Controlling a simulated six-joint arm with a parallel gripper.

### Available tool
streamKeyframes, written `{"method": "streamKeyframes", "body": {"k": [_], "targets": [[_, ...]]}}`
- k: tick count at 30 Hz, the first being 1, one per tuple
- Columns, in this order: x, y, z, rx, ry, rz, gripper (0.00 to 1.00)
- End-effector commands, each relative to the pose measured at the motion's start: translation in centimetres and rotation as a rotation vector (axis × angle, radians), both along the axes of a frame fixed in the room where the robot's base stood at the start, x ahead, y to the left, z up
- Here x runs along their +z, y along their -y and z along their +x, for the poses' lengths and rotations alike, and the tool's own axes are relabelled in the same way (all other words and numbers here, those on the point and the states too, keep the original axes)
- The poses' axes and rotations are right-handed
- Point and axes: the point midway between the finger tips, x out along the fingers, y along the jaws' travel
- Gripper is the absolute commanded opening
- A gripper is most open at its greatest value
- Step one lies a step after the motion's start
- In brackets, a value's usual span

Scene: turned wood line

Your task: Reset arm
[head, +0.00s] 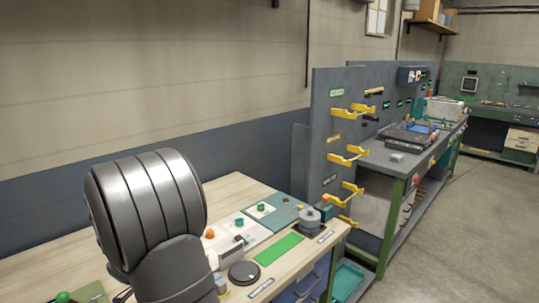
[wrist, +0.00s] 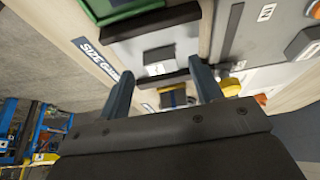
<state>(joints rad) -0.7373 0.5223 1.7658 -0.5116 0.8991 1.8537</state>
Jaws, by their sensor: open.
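My gripper (wrist: 162,80) shows in the wrist view with its two dark fingers apart. No object is held between them. Beyond the fingers is a dark fixture with a white patch (wrist: 158,68) on the wooden bench, beside a label that reads as a size gauge (wrist: 95,56). I cannot tell the exact gap between the fingers and the fixture. In the head view my dark arm covers the left front of the bench (head: 225,190), and the gripper fingers cannot be made out there.
The bench holds a green mat (head: 279,248), a black disc (head: 243,273), a grey cylinder on a dark base (head: 310,222) and a teal plate (head: 272,212). A grey panel (head: 323,120) with yellow hooks stands at the bench's far end. Open floor (head: 455,235) lies right.

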Motion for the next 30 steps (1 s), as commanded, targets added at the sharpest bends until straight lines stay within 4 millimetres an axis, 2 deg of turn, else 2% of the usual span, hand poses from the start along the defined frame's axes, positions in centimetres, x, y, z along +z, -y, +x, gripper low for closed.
{"method": "streamKeyframes", "body": {"k": [3, 10, 30], "targets": [[-2.4, 0.8, 0.5, -0.001, -0.005, -0.003, 0.60], [2.7, 0.5, 0.6, 0.000, 0.004, 0.004, 0.60], [9.1, 11.9, 0.5, -0.004, 0.003, 0.001, 0.60]]}}
